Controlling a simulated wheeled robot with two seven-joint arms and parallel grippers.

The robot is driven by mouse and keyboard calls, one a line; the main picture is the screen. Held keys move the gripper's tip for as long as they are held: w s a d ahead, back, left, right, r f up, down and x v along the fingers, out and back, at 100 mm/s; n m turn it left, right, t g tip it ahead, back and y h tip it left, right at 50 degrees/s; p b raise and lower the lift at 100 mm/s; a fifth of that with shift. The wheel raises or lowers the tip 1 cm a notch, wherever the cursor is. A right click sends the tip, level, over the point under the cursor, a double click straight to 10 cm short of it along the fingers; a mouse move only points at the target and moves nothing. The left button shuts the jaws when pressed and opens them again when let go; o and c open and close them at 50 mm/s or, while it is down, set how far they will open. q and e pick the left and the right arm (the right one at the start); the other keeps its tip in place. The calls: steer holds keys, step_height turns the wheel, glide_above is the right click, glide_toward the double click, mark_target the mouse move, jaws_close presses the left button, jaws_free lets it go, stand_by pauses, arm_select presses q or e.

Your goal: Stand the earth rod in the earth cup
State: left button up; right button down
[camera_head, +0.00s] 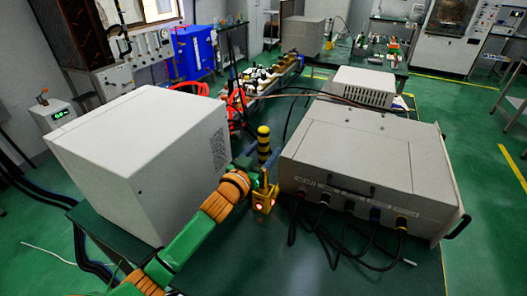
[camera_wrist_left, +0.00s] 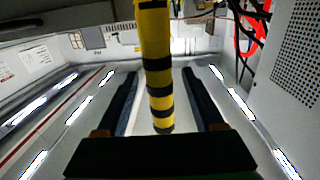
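The earth rod (camera_head: 263,143), yellow with black bands, looks upright in the head view, between the two large boxes. In the left wrist view the rod (camera_wrist_left: 158,75) runs between the two dark fingers of the left gripper (camera_wrist_left: 160,85), with a visible gap on each side. The gripper looks open and not closed on it. My right gripper is not in view.
A large white box (camera_head: 145,155) stands close on the left. A grey instrument case (camera_head: 370,170) with cables at its front stands close on the right. A smaller white box (camera_head: 364,87) and a rack of small items (camera_head: 270,80) are behind. The passage between the boxes is narrow.

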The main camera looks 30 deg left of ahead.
arm_select(q)
steer(key=shift+s+f, duration=0.1)
steer(key=shift+s, duration=0.15)
steer(key=s+b, duration=0.1)
steer(key=s, duration=0.5)
steer(key=shift+s+r, duration=0.2)
steer(key=shift+s, duration=0.15)
steer(key=shift+w, duration=0.1)
